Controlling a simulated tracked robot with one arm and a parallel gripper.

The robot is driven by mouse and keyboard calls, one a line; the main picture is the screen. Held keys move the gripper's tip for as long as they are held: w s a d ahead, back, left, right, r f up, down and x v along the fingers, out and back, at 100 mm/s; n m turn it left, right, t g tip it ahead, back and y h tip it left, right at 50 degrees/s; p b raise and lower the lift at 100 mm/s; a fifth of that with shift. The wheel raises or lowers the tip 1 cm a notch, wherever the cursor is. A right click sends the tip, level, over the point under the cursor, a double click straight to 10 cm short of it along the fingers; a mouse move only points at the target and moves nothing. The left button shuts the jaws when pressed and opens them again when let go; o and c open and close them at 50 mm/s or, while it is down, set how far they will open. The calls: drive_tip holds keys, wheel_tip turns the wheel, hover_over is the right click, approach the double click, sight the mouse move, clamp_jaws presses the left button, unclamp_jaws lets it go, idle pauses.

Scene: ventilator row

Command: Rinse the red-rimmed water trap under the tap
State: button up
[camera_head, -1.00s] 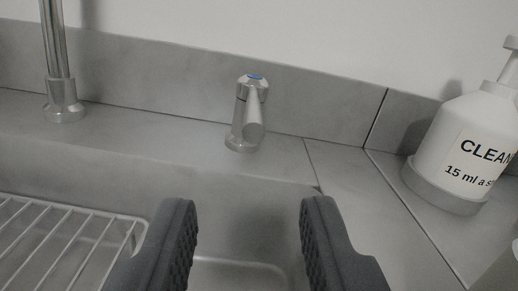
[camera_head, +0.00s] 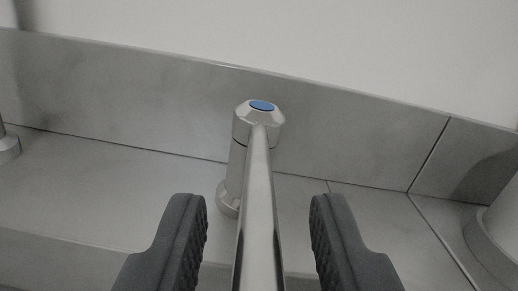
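A small metal tap handle (camera_head: 257,195) with a blue cap on top stands on the ledge behind the sink. Its long lever points toward me and runs between the two dark fingers of my gripper (camera_head: 259,235). My gripper is open, with a gap on each side of the lever, and holds nothing. The red-rimmed water trap is not in view. The tap's spout is not in view; only the base of a metal post (camera_head: 8,146) shows at the left edge.
A grey backsplash (camera_head: 330,110) runs behind the tap. The base of a white bottle (camera_head: 497,225) stands on the ledge at the right edge. The ledge (camera_head: 110,195) left of the handle is clear.

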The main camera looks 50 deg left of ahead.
sight(258, 171)
drive_tip(key=shift+x, duration=1.15)
